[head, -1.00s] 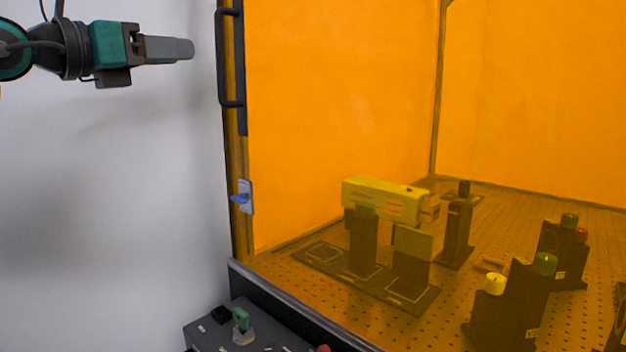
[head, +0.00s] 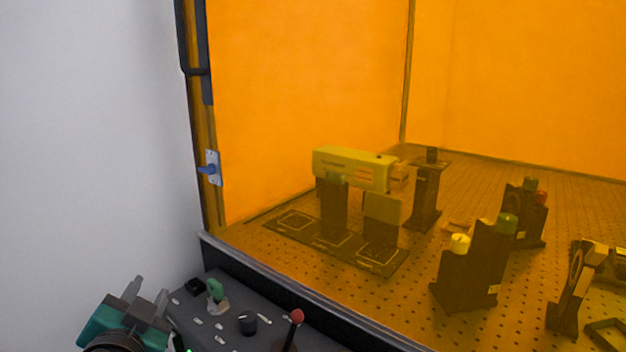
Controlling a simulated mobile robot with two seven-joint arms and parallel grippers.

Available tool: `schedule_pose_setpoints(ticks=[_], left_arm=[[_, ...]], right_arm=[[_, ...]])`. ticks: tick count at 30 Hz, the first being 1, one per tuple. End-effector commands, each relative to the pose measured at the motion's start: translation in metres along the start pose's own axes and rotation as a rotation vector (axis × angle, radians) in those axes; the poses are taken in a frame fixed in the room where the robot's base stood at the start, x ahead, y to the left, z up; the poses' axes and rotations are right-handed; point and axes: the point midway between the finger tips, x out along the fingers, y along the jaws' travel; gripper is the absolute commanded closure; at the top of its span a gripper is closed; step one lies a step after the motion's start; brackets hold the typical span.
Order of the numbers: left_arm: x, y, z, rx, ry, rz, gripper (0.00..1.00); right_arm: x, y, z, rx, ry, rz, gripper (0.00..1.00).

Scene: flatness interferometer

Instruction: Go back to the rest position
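My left gripper (head: 148,290) is at the lower left of the head view, beside the left end of the control panel (head: 235,318). Its two fingers point up and stand apart, with nothing between them. My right gripper is not in view. Behind the orange enclosure panel (head: 300,80) a yellow laser unit (head: 350,168) sits on dark posts above the perforated table.
The panel carries a green key switch (head: 216,292), a black knob (head: 247,322) and a red-tipped lever (head: 296,318). A dark door handle (head: 190,40) and a blue latch (head: 209,169) are on the enclosure's left edge. The grey wall area at left is clear.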

Motion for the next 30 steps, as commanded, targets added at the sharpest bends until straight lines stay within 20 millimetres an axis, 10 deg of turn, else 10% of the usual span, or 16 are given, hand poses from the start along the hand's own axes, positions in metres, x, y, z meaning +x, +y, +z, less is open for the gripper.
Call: schedule_pose_setpoints(ticks=[6,19,30], left_arm=[[-0.080,0.074,0.109,-0.187,-0.474,0.283,0.66],[-0.225,0.136,0.177,-0.327,-0.988,0.637,0.66],[-0.183,0.163,0.181,-0.377,-0.779,0.602,0.66]], right_arm=[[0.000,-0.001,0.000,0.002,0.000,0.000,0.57],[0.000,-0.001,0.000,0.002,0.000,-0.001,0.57],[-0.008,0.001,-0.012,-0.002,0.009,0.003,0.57]])
